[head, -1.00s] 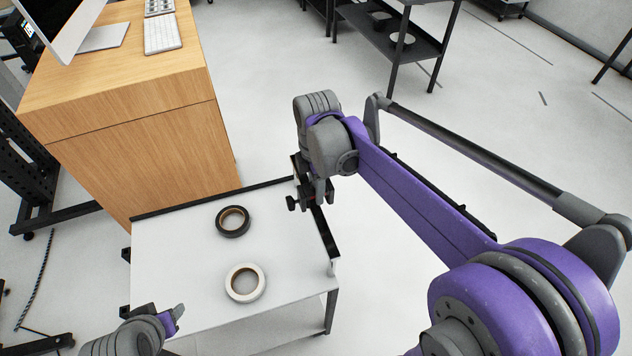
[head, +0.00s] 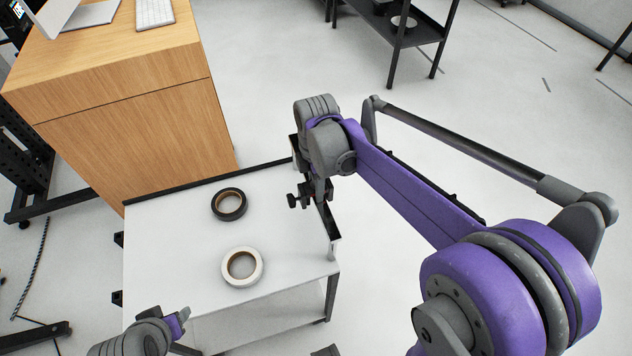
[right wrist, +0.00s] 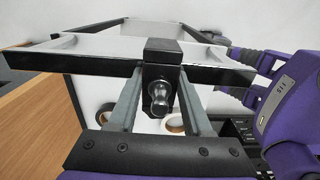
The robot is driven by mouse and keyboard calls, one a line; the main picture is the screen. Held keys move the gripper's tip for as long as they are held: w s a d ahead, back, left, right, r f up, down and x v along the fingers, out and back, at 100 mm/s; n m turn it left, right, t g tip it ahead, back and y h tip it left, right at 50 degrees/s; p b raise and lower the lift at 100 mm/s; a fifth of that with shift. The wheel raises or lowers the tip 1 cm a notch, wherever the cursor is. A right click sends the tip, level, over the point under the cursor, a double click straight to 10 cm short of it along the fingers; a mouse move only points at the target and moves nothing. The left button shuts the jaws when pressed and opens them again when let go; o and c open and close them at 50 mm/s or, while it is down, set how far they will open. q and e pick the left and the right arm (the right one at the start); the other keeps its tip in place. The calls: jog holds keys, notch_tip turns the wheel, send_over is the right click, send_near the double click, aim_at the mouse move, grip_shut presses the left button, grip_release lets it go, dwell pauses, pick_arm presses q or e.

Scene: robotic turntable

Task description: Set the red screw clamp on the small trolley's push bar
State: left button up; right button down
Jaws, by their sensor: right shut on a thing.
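The screw clamp (right wrist: 162,48) looks black here, not red, with a round silver screw end facing the right wrist camera. My right gripper (right wrist: 161,80) is shut on it, one grey finger on each side. In the head view, the clamp's dark knob (head: 294,200) shows below my right gripper (head: 316,190), at the small trolley's right end. The trolley's black push bar (right wrist: 95,66) runs crosswise behind the clamp in the wrist view. I cannot tell whether the clamp sits around the bar or only in front of it. My left gripper (head: 181,318) is at the trolley's near left; its opening is unclear.
On the white trolley top (head: 165,235) lie a black tape roll (head: 229,204) and a white tape roll (head: 242,267). A wooden desk (head: 150,110) stands at the trolley's far left side. A black shelf cart (head: 425,50) is farther back.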

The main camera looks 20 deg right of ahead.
pick_arm(q)
jog(key=shift+s+f, duration=0.35)
jog(key=shift+f, duration=0.1)
pick_arm(e)
jog(key=shift+s+a+f, duration=0.15)
jog(key=shift+s+f, duration=0.15)
jog(key=shift+f, duration=0.3)
jog(key=shift+c, duration=1.4)
grip_release()
jog(key=shift+b, duration=0.3)
jog(key=shift+a+r, duration=0.1)
jog(key=shift+w+r, duration=0.1)
jog(key=shift+r, duration=0.25)
pick_arm(q)
jog(key=shift+w+r+p, duration=0.4)
jog(key=shift+r+p, duration=0.2)
jog(key=shift+r, duration=0.1)
pick_arm(e)
jog(key=r, duration=1.1)
jog(key=shift+w+d+r, duration=0.1)
jog(key=shift+d, duration=0.1)
